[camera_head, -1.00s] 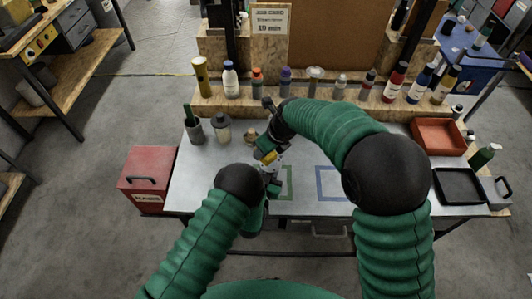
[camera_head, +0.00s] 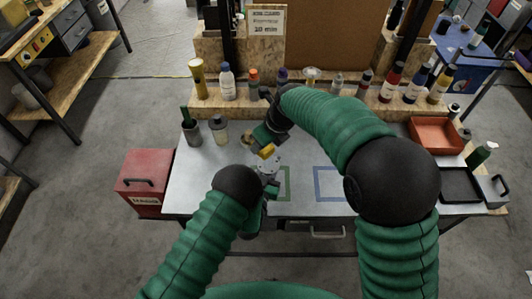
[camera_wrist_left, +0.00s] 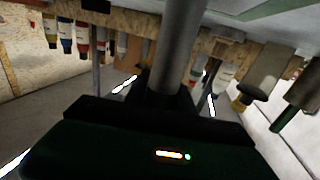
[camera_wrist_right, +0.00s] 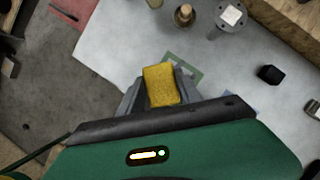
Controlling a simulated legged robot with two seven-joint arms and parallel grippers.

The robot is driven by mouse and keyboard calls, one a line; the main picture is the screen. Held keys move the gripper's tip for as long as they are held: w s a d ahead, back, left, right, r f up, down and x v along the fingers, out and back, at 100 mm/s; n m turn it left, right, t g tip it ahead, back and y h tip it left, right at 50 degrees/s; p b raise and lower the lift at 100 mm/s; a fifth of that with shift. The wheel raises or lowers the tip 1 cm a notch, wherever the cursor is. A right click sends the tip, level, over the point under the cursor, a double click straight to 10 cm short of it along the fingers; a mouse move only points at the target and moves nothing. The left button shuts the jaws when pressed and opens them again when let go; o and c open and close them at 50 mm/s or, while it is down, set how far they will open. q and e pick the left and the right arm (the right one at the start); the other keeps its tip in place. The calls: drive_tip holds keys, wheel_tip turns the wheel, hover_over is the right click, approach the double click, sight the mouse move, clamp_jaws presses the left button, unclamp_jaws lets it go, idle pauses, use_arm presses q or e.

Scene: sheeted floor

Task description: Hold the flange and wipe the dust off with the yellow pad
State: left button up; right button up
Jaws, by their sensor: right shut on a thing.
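The flange (camera_head: 268,166) is a grey metal piece with a disc-like top, held up over the table's front left part. My left gripper (camera_head: 268,183) is around its lower part; in the left wrist view its grey stem (camera_wrist_left: 181,45) stands between the fingers. The yellow pad (camera_head: 267,151) is in my right gripper (camera_head: 265,145), just above and behind the flange. The right wrist view shows the pad (camera_wrist_right: 161,86) between both fingers. The flange is hidden in that view. I cannot tell whether pad and flange touch, and dust is too small to make out.
Green (camera_head: 284,184) and blue (camera_head: 329,168) outlined squares mark the table. Bottles line the rear shelf. A red tray (camera_head: 436,134) and a black tray (camera_head: 461,184) are at the right.

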use_arm(q)
drive_tip(key=o, duration=0.4)
drive_tip(key=v, duration=1.2)
